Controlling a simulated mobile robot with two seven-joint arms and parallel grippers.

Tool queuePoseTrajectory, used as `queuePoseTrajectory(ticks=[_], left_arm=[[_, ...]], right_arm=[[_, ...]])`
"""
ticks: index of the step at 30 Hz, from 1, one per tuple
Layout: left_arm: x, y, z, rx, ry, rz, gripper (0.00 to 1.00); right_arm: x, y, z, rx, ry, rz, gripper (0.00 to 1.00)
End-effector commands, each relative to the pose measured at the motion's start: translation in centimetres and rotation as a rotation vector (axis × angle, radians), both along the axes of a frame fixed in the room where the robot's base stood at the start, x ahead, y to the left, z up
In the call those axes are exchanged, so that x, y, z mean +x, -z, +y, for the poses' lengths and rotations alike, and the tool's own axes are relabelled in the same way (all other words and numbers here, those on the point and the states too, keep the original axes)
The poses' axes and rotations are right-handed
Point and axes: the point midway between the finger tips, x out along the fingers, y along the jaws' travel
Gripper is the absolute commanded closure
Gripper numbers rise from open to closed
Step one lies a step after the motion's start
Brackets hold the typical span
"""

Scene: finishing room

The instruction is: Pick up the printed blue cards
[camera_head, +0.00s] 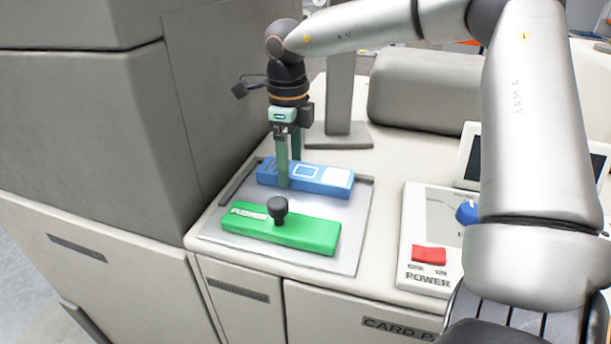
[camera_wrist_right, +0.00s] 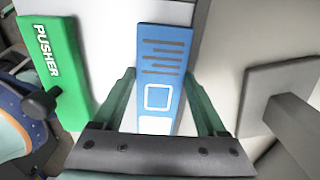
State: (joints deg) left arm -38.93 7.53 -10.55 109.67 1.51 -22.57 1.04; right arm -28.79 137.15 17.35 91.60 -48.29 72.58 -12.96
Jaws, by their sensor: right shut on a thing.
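The stack of printed blue cards (camera_head: 320,178) lies on the metal tray (camera_head: 352,215) at the back, with a white outlined square and a white patch on top. It also shows in the wrist view (camera_wrist_right: 162,70), between the fingers. My right gripper (camera_head: 288,172) points down over the left half of the stack and is shut on it, one green finger on each long side. The stack looks level and low at the tray; I cannot tell if it touches. My left gripper is not in view.
A green pusher block (camera_head: 310,234) with a black knob (camera_head: 277,208) lies in front of the cards. A grey post (camera_head: 341,90) stands behind. A tall grey cabinet (camera_head: 95,110) is at left. A panel with a red power switch (camera_head: 429,255) is at right.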

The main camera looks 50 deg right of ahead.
Motion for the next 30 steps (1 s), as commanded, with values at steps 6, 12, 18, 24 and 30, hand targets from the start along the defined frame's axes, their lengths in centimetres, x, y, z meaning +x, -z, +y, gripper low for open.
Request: queuePoseTrajectory(ticks=[6,12,18,24,30], left_arm=[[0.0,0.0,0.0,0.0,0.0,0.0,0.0],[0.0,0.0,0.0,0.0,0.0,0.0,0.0],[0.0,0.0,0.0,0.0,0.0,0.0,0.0],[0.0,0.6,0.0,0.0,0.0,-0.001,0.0],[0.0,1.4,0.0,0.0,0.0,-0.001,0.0]], right_arm=[[0.1,-0.1,0.0,-0.001,0.0,-0.003,1.0],[0.1,-0.4,0.0,-0.001,0.0,-0.004,1.0],[0.2,-2.4,0.0,-0.002,0.001,-0.008,1.0],[-1.7,-6.1,1.7,-0.003,-0.004,-0.009,1.0],[-5.1,-9.8,4.7,-0.003,-0.005,-0.006,1.0]])
